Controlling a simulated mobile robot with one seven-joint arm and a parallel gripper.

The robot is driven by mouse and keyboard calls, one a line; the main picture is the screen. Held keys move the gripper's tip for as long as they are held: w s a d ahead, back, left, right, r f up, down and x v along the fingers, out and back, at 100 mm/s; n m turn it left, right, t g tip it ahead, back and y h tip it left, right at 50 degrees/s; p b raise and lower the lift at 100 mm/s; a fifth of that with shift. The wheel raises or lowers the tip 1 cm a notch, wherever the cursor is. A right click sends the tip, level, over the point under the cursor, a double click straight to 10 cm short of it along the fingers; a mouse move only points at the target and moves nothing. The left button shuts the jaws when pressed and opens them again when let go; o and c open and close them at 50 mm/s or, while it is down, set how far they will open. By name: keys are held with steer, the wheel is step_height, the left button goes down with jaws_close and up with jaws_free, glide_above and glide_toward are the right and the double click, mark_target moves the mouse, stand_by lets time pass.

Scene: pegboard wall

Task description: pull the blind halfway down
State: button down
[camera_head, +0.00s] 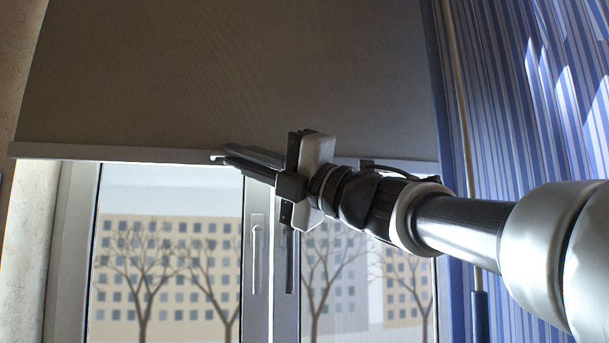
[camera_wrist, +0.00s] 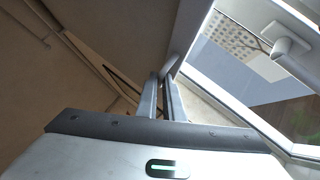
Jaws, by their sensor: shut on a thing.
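The blind (camera_head: 235,70) is a grey-brown sheet over the upper part of the window, with a pale bottom bar (camera_head: 110,152) along its lower edge. My gripper (camera_head: 222,157) reaches in from the right, and its fingertips are at the bottom bar near the middle of the window. In the wrist view the fingers (camera_wrist: 165,78) are close together and shut on the bar, whose end-on part (camera_wrist: 174,62) shows just beyond the tips. The blind's sheet (camera_wrist: 125,30) fills the upper left of the wrist view. The exact contact at the tips is small and partly hidden.
Below the bar is the window (camera_head: 170,250) with a white frame and a handle (camera_head: 256,255); the handle also shows in the wrist view (camera_wrist: 290,50). A blue striped curtain (camera_head: 530,110) and a pale vertical rod (camera_head: 459,100) stand at the right.

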step_height(320, 180, down, 4)
steer(key=shift+f+b, duration=0.2)
steer(key=shift+b, duration=1)
steer(key=c, duration=1.9)
jaws_free()
steer(key=v, duration=1.2)
steer(key=shift+r, duration=0.1)
